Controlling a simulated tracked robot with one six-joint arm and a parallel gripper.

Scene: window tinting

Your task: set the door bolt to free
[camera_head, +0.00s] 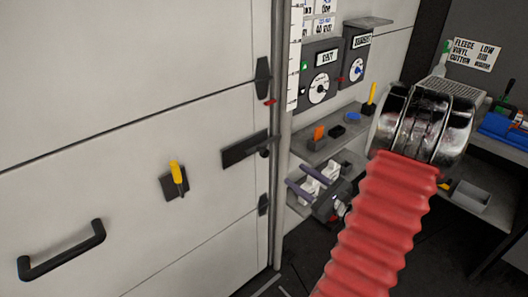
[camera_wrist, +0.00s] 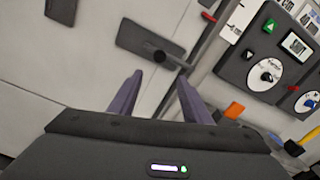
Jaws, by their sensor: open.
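The door bolt is a dark horizontal plate (camera_head: 242,150) with a round black knob (camera_head: 264,152) near the right edge of the pale door. In the wrist view the plate (camera_wrist: 138,37) lies ahead of my gripper, and its knob (camera_wrist: 159,57) shows just beyond the gap between the fingertips. My gripper (camera_head: 297,170) is right of and below the bolt in the head view. Its two purple fingers (camera_wrist: 160,78) are apart, with nothing between them. The knob and fingers look apart. Any setting marks on the bolt are too small to read.
A yellow-handled lever (camera_head: 177,175) and a black pull handle (camera_head: 62,250) are on the door. Right of the door frame are a dial panel (camera_head: 320,72) and a shelf (camera_head: 330,140) with small items. My red ribbed arm sleeve covers part of the right side.

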